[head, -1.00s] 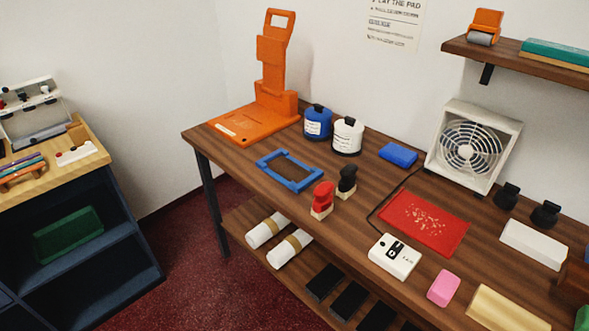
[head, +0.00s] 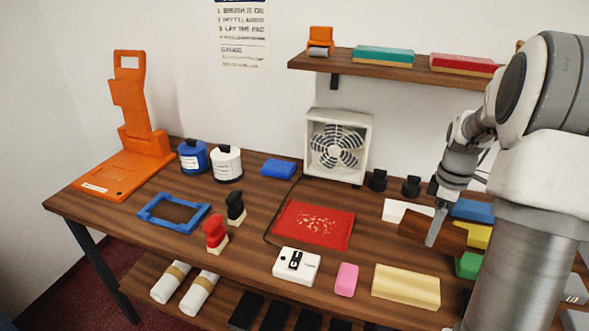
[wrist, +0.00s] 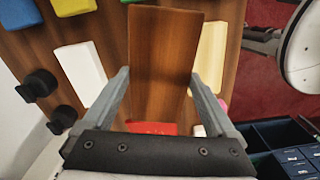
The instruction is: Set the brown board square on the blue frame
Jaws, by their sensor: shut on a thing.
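The brown board (head: 425,229) is a flat wooden slab at the right of the bench in the head view. My gripper (head: 437,225) is shut on it. In the wrist view the board (wrist: 163,55) lies between the two fingers of my gripper (wrist: 160,88), its long side pointing away from the palm. I cannot tell exactly how high it is above the bench. The blue frame (head: 165,224) lies flat at the left of the bench, with bare wood showing through its opening, well apart from the board.
Between board and frame are a red sheet (head: 313,224), a white device (head: 296,266), a red stamp (head: 215,232) and a black stamp (head: 235,207). An orange press (head: 130,150) and two jars (head: 227,164) stand behind the frame. A fan (head: 338,147) stands at the back.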

